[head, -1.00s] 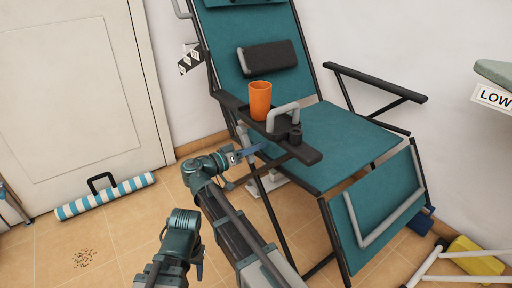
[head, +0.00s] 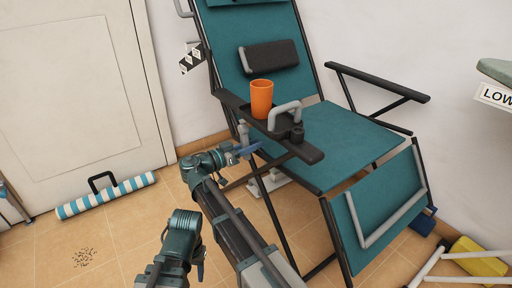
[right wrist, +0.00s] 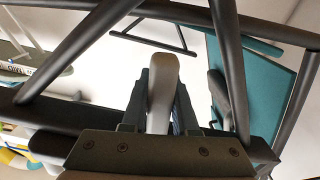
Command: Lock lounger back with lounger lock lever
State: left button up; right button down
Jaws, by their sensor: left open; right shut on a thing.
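The teal lounger (head: 340,140) stands with its back raised against the wall side and its leg rest (head: 375,215) sloping down. The light grey lock lever (head: 243,131) stands nearly upright beside the near armrest (head: 300,150). My right gripper (head: 244,153) is at that armrest's side, at the lever's lower part. In the right wrist view its fingers are shut on the pale lever (right wrist: 161,85), between dark frame tubes. My left gripper (head: 199,266) hangs low over the floor, open and away from the lounger. Its fingertips are small and partly hidden.
An orange cup (head: 261,100) and a grey loop handle (head: 284,115) are on the near armrest. A striped roll (head: 106,196) lies by the door. A yellow block (head: 478,258) and white tubes (head: 425,268) are at lower right. Floor at left is mostly clear.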

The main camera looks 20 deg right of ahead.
aim_at(246, 136)
pick_arm(q)
jog(key=shift+r+p, duration=0.4)
pick_arm(e)
jog(key=shift+w+a+r+m, duration=0.2)
jog(key=shift+w+m, duration=0.5)
jog(key=shift+m, duration=0.6)
jog(key=shift+w+a+r+m, duration=0.1)
jog(key=shift+w+a+m, duration=0.25)
jog(key=shift+w+m, duration=0.65)
jog(key=shift+w+a+r+m, duration=0.15)
jog(key=shift+w+a+m, duration=0.2)
jog(key=shift+m, duration=1.25)
jog(key=shift+w+d, duration=0.1)
jog(key=c, duration=0.7)
grip_release()
